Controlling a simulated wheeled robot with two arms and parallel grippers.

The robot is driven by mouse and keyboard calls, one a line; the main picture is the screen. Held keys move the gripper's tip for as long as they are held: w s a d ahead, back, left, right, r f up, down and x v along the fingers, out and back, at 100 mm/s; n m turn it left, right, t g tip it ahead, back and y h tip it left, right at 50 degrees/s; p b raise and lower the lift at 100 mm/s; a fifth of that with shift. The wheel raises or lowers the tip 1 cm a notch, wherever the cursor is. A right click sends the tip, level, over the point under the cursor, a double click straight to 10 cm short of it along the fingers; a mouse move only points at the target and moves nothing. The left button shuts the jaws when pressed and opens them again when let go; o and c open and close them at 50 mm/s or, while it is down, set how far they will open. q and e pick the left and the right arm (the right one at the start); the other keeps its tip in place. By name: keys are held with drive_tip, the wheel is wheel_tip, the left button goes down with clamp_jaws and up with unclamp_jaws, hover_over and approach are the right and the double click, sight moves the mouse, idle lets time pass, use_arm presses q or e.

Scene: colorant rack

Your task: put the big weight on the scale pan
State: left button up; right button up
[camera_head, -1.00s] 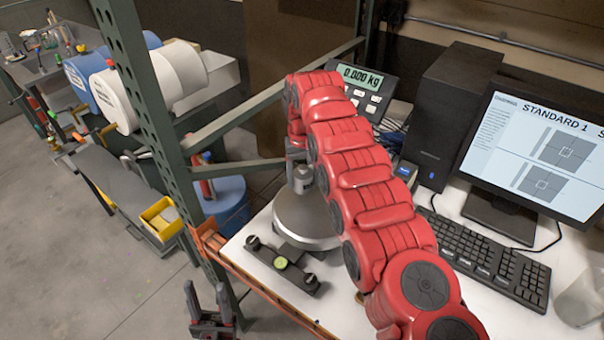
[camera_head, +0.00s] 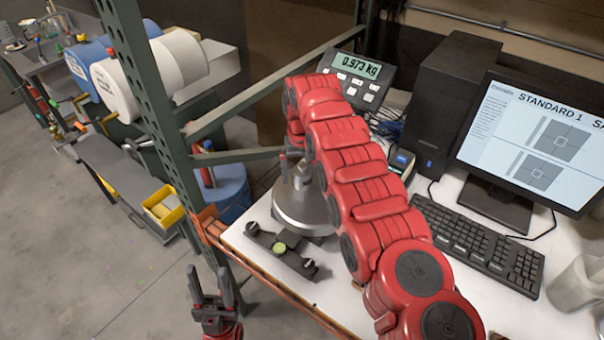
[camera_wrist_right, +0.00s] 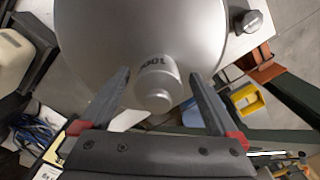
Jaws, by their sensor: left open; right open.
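The big weight (camera_wrist_right: 153,88), a silver cylinder with a knob and a dark marking, stands on the round scale pan (camera_wrist_right: 95,45) in the right wrist view. My right gripper (camera_wrist_right: 159,76) is open, with a finger apart from the weight on either side. In the head view the weight (camera_head: 301,178) shows partly beside my red right arm on the metal pan (camera_head: 298,213). The right fingers (camera_head: 288,163) show only in part there. The scale display (camera_head: 358,67) reads 0.973 kg. My left gripper (camera_head: 211,295) is open and empty, off the table's front edge.
A dark balance bar with a round level (camera_head: 280,248) lies in front of the pan. A green rack post (camera_head: 150,110) stands left of the table. The keyboard (camera_head: 475,245), monitor (camera_head: 540,145) and computer tower (camera_head: 448,105) fill the right side.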

sight(302, 166)
wheel_tip(302, 166, up, 6)
drive_tip(key=p, duration=0.3)
wheel_tip(302, 166, up, 6)
drive_tip(key=p, duration=0.6)
drive_tip(key=shift+f+p, duration=0.15)
drive_tip(key=shift+p, duration=0.15)
drive_tip(key=shift+s+r, duration=0.15)
drive_tip(key=shift+r, duration=0.05)
drive_tip(key=shift+f, duration=0.1)
